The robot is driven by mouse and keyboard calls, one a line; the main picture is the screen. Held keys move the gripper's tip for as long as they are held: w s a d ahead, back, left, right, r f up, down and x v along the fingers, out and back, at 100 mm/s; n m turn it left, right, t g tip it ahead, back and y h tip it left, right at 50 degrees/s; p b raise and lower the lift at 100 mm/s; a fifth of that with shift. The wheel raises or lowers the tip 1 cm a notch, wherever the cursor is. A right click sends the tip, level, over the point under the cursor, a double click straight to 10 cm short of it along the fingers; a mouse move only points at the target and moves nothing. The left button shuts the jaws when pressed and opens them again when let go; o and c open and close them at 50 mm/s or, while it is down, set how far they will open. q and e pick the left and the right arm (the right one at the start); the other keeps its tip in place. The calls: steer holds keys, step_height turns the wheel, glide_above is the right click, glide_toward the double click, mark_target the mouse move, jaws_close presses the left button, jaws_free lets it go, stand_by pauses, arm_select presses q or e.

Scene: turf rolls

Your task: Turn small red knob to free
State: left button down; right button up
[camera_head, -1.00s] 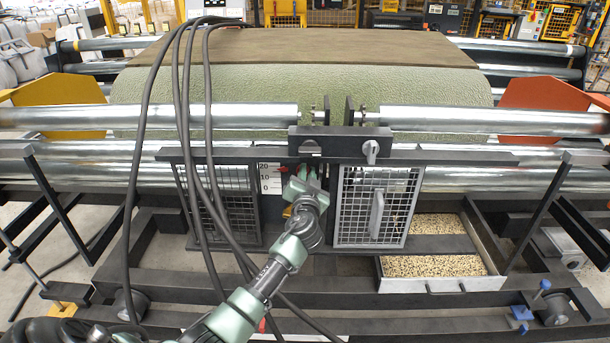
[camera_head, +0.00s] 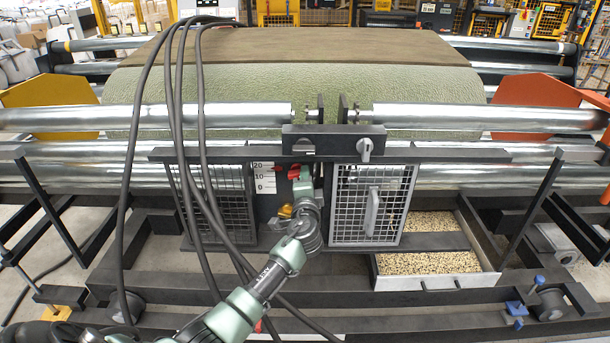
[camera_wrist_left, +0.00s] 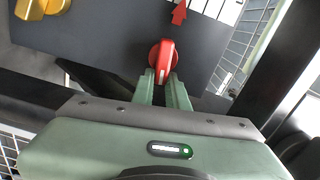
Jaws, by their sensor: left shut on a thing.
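In the head view my left gripper (camera_head: 303,187) reaches up to the panel between the two mesh doors. Lettering around the knob is not readable. My right gripper does not show.
A yellow knob (camera_wrist_left: 42,8) and a red pointer by a white scale (camera_head: 264,178) are close by. The right mesh door (camera_head: 392,180) has a grey handle. Black cables hang at the left. A tray of grain (camera_head: 436,284) lies low at right.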

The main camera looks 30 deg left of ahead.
arm_select(q)
steer(key=shift+f+m, duration=0.25)
steer(key=shift+m, duration=0.55)
steer(key=shift+f, duration=0.1)
steer(key=c, duration=1.4)
jaws_free()
steer(key=v, duration=0.8)
steer(key=shift+w+a, duration=0.1)
